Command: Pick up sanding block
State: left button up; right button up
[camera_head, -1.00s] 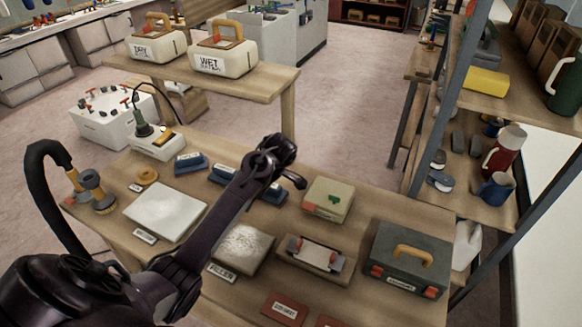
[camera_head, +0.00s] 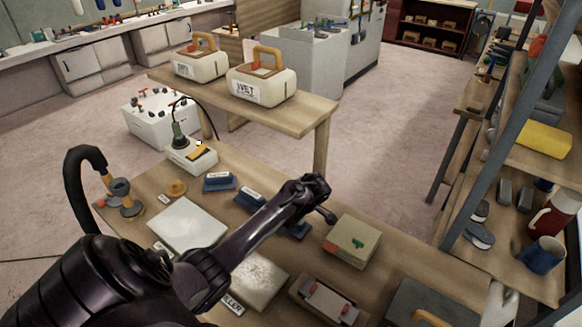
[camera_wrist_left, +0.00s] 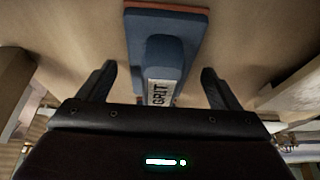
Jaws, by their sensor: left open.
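Blue sanding blocks with white labels lie in a row on the wooden table: one at the left (camera_head: 219,182), one in the middle (camera_head: 250,200), and one at the right (camera_head: 298,230), partly hidden by my left arm. My left gripper (camera_head: 320,200) is above the table near the right block. In the left wrist view, a blue sanding block (camera_wrist_left: 168,50) with a label reading "GRIT" and an orange-brown bottom edge lies ahead, lined up between the spread fingers of the gripper (camera_wrist_left: 158,72). The fingers are open, with gaps on both sides. My right gripper is not in view.
A box with a green mark (camera_head: 352,241) stands just right of the gripper. A white slab (camera_head: 187,226), a second pale slab (camera_head: 258,278) and a sanding holder (camera_head: 328,300) lie nearer. A shelf rack (camera_head: 515,130) stands at the right.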

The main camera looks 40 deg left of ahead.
pick_arm(q)
jog(key=shift+a+f, duration=0.1)
jog(key=shift+f, duration=0.1)
jog(key=shift+r, duration=0.1)
jog(key=c, duration=1.2)
notch_tip(320, 180, up, 10)
jog(key=shift+b, duration=1.1)
